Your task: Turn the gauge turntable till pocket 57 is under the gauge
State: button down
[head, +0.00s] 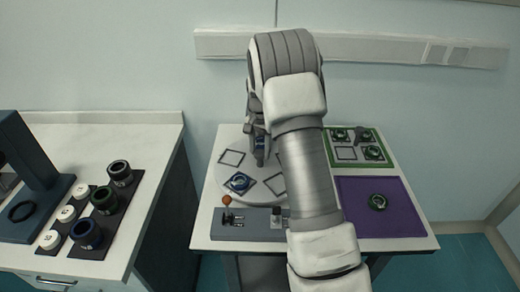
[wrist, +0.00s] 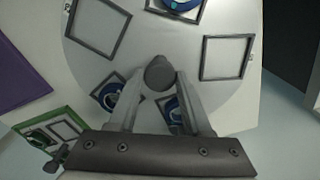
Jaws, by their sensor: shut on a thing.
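The gauge turntable (head: 222,177) is a pale round disc on the right-hand table, with square frame pockets around it. An empty pocket (head: 231,158) and a pocket with a blue round part (head: 240,182) show in the head view; my arm hides much of the rest. In the wrist view the disc (wrist: 140,40) carries empty frames (wrist: 226,57) and several blue parts (wrist: 178,4). My gripper (wrist: 158,88) is shut on a dark round-topped knob (wrist: 159,68) above the disc. Pocket numbers are not readable, and I cannot make out the gauge.
A grey panel (head: 250,230) with an orange-balled lever (head: 227,200) lies at the table's front. A separate left counter (head: 140,128) holds dark cylinders (head: 104,200).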

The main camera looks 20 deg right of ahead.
aim_at(260, 152)
dwell(0.4)
jog(key=shift+c, duration=1.7)
grip_release()
notch_tip(260, 152, up, 18)
jog(key=shift+f+p, duration=0.25)
jog(key=shift+p, duration=0.15)
